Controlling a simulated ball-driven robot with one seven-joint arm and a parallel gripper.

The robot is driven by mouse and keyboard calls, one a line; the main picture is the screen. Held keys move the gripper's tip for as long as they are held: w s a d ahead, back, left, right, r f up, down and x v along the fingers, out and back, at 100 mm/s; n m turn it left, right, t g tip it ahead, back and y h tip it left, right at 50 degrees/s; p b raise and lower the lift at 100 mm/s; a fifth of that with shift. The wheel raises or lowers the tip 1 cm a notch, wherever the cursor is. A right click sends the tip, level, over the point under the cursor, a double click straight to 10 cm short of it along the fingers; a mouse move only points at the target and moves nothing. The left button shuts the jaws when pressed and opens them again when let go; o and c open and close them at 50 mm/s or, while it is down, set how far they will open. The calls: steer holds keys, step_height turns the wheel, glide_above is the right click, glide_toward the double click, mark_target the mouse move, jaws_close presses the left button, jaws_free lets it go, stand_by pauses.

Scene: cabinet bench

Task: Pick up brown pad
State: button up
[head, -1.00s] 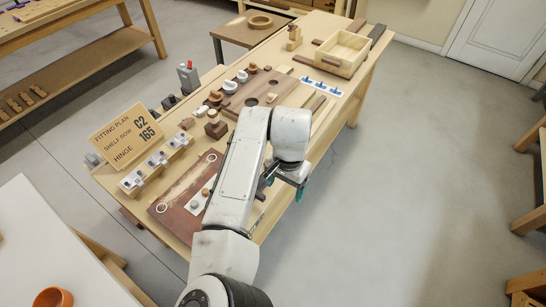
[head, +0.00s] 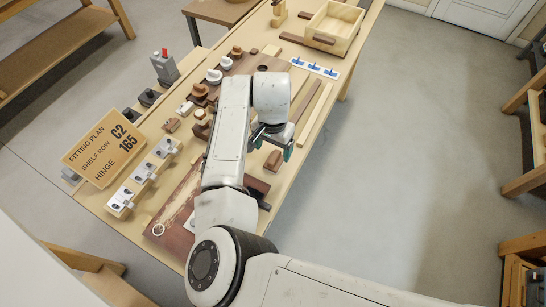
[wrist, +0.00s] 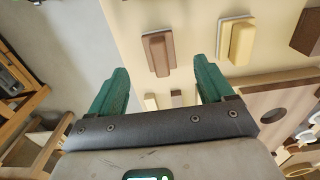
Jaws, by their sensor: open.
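The brown pad looks to be the brown block on a thin pale base (wrist: 158,52) in the wrist view. It lies on the light wooden bench, ahead of and between my fingertips. A small brown block (head: 273,161) just below my gripper in the head view may be the same one. My gripper (wrist: 163,78) is open, with green fingers apart and nothing held between them. In the head view my gripper (head: 272,140) is over the bench's right edge, and my arm hides part of the bench behind it.
A pale yellow block (wrist: 238,41) lies right of the brown one, and a darker brown block (wrist: 308,32) is further right. A board with round holes (wrist: 270,105) is nearby.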

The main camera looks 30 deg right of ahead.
mark_target(274, 156)
steer(key=shift+w+d+f+p, duration=0.15)
steer(key=shift+f+p, duration=0.15)
steer(key=shift+f, duration=1.45)
steer(key=shift+w+d+f+p, duration=0.15)
steer(key=shift+f+p, duration=0.1)
steer(key=shift+f, duration=1.45)
steer(key=shift+s, duration=0.1)
steer(key=c, duration=1.1)
steer(key=shift+c, duration=0.2)
steer(key=shift+r, duration=0.5)
step_height(274, 156, up, 2)
steer(key=shift+s+r+b, duration=0.1)
steer(key=shift+r+b, duration=0.15)
steer(key=shift+b, duration=0.25)
steer(key=s+d+r, duration=0.2)
steer(key=s+r, duration=0.7)
steer(key=s, duration=0.4)
steer(key=shift+s+r, duration=0.25)
steer(key=shift+s, duration=0.1)
